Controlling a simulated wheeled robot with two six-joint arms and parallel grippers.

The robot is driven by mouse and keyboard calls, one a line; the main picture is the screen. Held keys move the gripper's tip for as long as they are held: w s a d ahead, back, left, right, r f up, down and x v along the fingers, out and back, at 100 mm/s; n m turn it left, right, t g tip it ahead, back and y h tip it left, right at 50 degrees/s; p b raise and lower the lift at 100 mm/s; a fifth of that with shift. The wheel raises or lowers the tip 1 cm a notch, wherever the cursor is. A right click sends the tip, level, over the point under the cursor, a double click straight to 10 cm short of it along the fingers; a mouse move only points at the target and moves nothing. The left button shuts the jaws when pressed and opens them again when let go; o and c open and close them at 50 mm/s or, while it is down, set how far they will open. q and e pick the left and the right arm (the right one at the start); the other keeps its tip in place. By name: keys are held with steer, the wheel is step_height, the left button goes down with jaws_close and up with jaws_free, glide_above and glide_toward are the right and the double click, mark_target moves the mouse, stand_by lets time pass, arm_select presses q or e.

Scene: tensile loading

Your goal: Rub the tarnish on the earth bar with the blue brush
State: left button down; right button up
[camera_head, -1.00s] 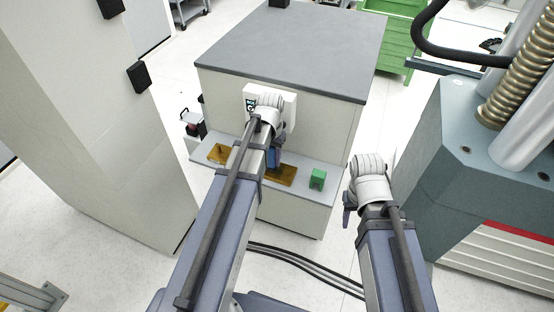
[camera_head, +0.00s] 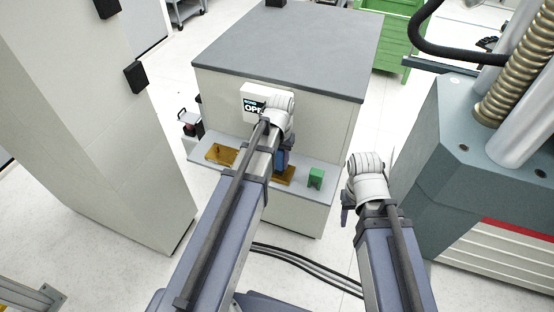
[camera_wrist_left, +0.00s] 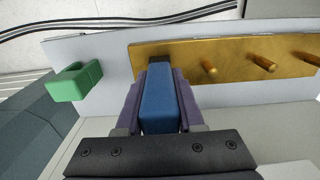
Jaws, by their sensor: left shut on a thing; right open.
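The brass earth bar (camera_wrist_left: 228,62) lies on a grey ledge, with several pegs standing on it. In the head view its left part (camera_head: 221,154) shows clear, and my left arm covers its middle. My left gripper (camera_wrist_left: 160,88) is shut on the blue brush (camera_wrist_left: 159,103), which points at one end of the bar. A dark patch shows at the brush's tip there; I cannot tell bristles from tarnish, or whether the tip touches. The brush also shows in the head view (camera_head: 281,160). My right gripper (camera_head: 346,207) is open, right of the ledge, largely hidden by its wrist.
A green block (camera_head: 316,178) with a notch sits on the ledge (camera_head: 322,195) near that end of the bar. A pale cabinet with a grey top (camera_head: 290,50) rises behind, bearing a white label plate. A large testing machine (camera_head: 455,170) stands at the right. Black cables cross the floor.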

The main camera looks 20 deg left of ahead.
arm_select(q)
steer(key=shift+d, duration=1.75)
steer(key=shift+r, duration=0.1)
step_height(320, 180, up, 6)
steer(key=p, duration=0.6)
step_height(320, 180, up, 3)
steer(key=p, duration=0.3)
